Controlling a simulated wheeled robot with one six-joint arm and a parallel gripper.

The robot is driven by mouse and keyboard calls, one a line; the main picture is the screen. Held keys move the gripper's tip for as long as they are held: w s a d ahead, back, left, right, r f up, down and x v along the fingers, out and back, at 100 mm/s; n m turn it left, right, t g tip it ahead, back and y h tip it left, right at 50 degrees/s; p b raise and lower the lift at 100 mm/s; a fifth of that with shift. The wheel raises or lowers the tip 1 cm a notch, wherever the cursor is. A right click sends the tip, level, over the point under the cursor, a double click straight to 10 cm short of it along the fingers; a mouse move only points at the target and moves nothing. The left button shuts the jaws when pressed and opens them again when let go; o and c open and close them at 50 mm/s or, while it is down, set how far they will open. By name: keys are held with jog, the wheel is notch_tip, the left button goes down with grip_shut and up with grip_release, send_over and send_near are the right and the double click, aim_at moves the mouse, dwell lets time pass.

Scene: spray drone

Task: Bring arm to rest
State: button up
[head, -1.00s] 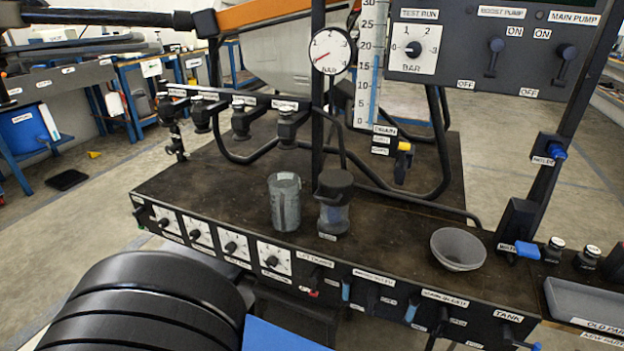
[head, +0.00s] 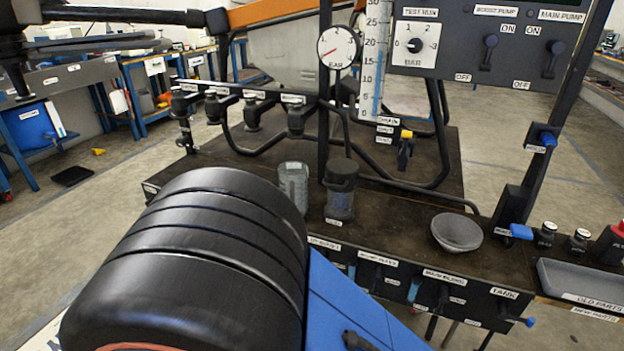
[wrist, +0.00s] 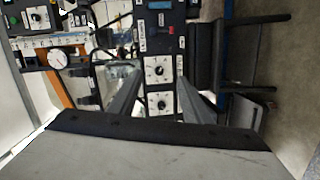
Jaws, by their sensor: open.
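My gripper (wrist: 160,78) is open and empty in the wrist view. Its two grey fingers stand apart, with the dial panel of the bench (wrist: 160,100) showing between and beyond them. I cannot tell the distance from the fingertips to the panel. In the head view my thick black arm link fills the lower left, with a blue link beside it. The gripper itself does not show there. The arm hides the front left of the bench and its dials.
On the dark bench (head: 385,215) stand a grey measuring cup (head: 293,185), a lidded jar (head: 341,190) and a grey bowl (head: 457,232). A pressure gauge (head: 338,47) and switch panel (head: 475,45) rise behind. A grey tray (head: 585,285) is at right.

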jog(key=w+d+r+m+g, duration=0.2)
jog(key=w+d+r+g, duration=0.15)
jog(key=d, duration=0.55)
jog(key=w+d+r+m+g, duration=0.1)
jog(key=w+d+r+g, duration=0.2)
jog(key=d, duration=0.6)
jog(key=w+d+r+m+g, duration=0.25)
jog(key=d+g, duration=0.25)
jog(key=d, duration=0.4)
jog(key=s+d+r+m+y, duration=0.1)
jog(key=s+d+r+y, duration=0.1)
jog(key=d, duration=0.4)
jog(key=s+d+r+m+t+y, duration=0.1)
jog(key=s+d+r+y, duration=0.1)
jog(key=d, duration=0.5)
jog(key=s+d+r+m+t+y, duration=0.1)
jog(key=s+d+r+m+y, duration=0.1)
jog(key=s+d, duration=0.4)
jog(key=shift+d+r+y, duration=0.45)
jog(key=shift+r+y, duration=0.1)
jog(key=shift+y, duration=0.75)
